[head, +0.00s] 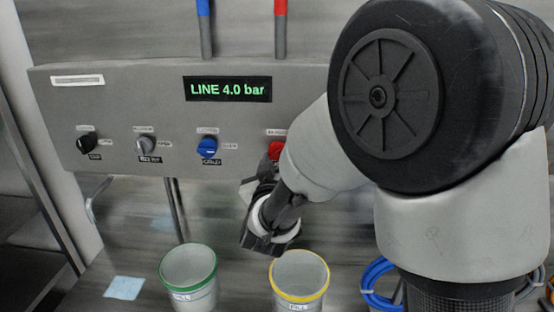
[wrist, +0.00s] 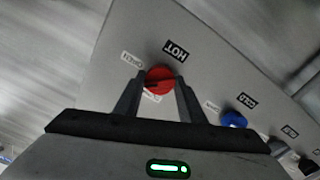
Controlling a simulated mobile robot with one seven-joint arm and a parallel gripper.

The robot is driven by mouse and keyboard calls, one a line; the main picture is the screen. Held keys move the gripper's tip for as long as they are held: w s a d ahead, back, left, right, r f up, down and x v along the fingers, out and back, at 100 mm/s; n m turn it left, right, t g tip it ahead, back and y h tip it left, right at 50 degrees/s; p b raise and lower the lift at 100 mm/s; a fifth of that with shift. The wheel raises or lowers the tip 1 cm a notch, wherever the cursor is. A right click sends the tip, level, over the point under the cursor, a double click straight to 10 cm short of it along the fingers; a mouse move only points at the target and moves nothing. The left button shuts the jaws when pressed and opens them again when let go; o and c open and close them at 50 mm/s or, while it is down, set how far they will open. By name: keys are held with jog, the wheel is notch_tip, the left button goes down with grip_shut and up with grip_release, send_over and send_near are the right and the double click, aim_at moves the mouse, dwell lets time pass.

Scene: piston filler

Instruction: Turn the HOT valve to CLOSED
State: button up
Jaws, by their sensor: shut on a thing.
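The HOT valve is a red round knob (head: 276,149) on the grey panel, partly behind my arm in the head view. In the wrist view the red knob (wrist: 160,78) sits between my two fingertips, with the HOT label (wrist: 176,50) beside it, upside down. My gripper (wrist: 160,88) is shut on the knob, one finger on each side. A small white label (wrist: 131,58) shows at the knob's left; another, below it, is partly hidden between the fingers. A dark mark shows on the knob's lower left, but I cannot tell its exact setting.
The blue COLD knob (head: 207,146) is left of the red one, with a grey knob (head: 145,146) and a black knob (head: 87,144) farther left. The display (head: 228,89) reads LINE 4.0 bar. A green-rimmed bucket (head: 189,275) and a yellow-rimmed bucket (head: 299,279) stand below.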

jog(key=n, duration=0.2)
jog(key=n+p, duration=0.1)
jog(key=n, duration=0.2)
jog(key=shift+r+n, duration=0.2)
jog(key=shift+n, duration=0.1)
jog(key=shift+n+p, duration=1)
jog(key=shift+n, duration=1.2)
jog(key=shift+d, duration=0.1)
jog(key=o, duration=1)
jog(key=shift+w, duration=0.1)
jog(key=shift+o, duration=0.2)
jog(key=shift+f, duration=0.1)
